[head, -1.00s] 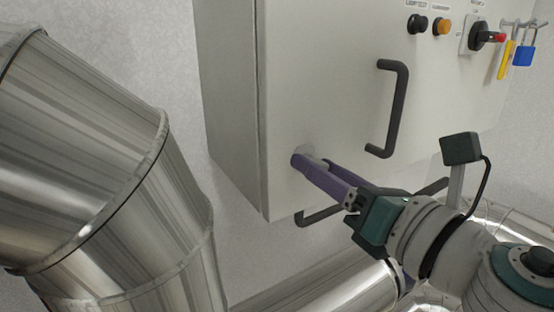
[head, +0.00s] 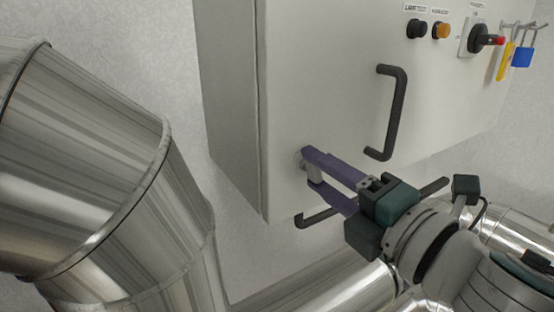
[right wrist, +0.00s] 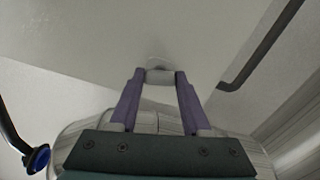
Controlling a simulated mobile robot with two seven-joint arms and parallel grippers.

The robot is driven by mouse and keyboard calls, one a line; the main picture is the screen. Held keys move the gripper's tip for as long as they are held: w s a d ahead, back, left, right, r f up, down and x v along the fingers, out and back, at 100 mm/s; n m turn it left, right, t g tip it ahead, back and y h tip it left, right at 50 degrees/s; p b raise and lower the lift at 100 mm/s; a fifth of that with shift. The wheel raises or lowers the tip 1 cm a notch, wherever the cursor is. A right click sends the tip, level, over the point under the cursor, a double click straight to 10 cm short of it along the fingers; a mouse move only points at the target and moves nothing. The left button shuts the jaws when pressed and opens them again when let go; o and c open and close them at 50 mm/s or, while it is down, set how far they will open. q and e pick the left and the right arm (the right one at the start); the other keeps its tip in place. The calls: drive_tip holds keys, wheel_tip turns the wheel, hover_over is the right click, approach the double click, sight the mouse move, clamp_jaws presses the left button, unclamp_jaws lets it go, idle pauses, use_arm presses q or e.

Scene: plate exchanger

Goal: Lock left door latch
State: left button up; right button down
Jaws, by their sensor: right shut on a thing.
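The door latch (head: 314,175) is a small light-grey knob near the lower left corner of the pale cabinet door (head: 325,80). It also shows in the right wrist view (right wrist: 160,76), between my fingertips. My right gripper (head: 311,165) has purple fingers and is shut on the latch, one finger above it and one below in the head view. The right wrist view also shows the gripper (right wrist: 159,78), with a finger on each side of the latch. The fingers partly hide the latch, so its exact turn is hard to tell. My left gripper is not in view.
A dark bar handle (head: 392,110) stands out from the door, right of the latch. Buttons, a rotary switch (head: 478,39) and a blue padlock (head: 522,56) are at the upper right. Large metal pipes (head: 90,160) fill the left side. Another dark handle (head: 318,217) lies below the gripper.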

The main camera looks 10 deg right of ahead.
drive_tip(key=shift+m, duration=1.3)
drive_tip(key=shift+c, duration=1.8)
unclamp_jaws()
drive_tip(key=b+v, duration=0.2)
drive_tip(key=v, duration=0.8)
